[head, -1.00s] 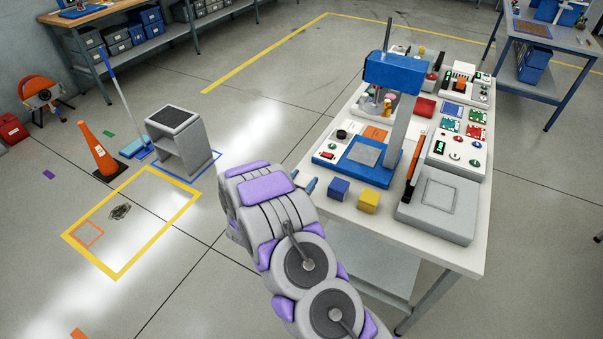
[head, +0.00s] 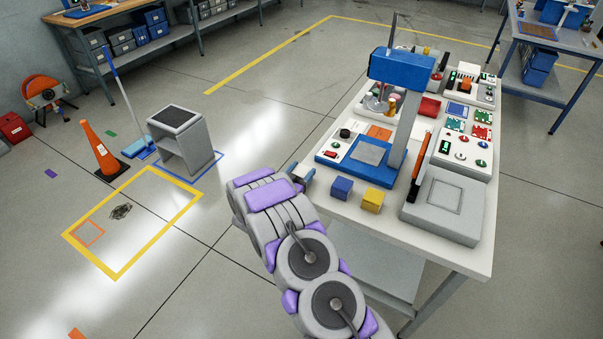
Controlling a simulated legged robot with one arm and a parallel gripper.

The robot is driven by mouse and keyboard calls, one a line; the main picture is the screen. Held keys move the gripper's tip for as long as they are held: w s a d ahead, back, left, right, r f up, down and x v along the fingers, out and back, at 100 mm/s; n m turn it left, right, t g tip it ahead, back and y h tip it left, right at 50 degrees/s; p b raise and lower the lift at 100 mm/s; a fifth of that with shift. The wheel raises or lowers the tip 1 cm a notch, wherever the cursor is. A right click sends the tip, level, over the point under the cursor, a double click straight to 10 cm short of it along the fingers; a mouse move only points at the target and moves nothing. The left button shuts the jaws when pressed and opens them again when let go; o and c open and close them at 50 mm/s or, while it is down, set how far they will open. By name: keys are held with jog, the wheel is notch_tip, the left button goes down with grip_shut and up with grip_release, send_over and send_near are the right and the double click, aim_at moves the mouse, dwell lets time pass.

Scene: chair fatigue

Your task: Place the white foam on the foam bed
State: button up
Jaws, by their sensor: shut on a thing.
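My gripper (head: 308,182) is mostly hidden behind my own arm at the left edge of the white table. Only a small blue part of it shows, with a small pale patch beside it. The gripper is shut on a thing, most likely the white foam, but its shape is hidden. A blue press with a grey post stands on the table. A grey square pad (head: 370,153), which looks like the foam bed, lies on its blue base (head: 334,163) and looks bare. The gripper is left of this base and apart from the pad.
A blue cube (head: 342,188) and a yellow cube (head: 373,200) sit in front of the press. A grey box (head: 443,205) with an orange-and-black bar is to the right. The press's blue head (head: 402,68) overhangs.

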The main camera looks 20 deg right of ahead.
jog(key=o, duration=1.1)
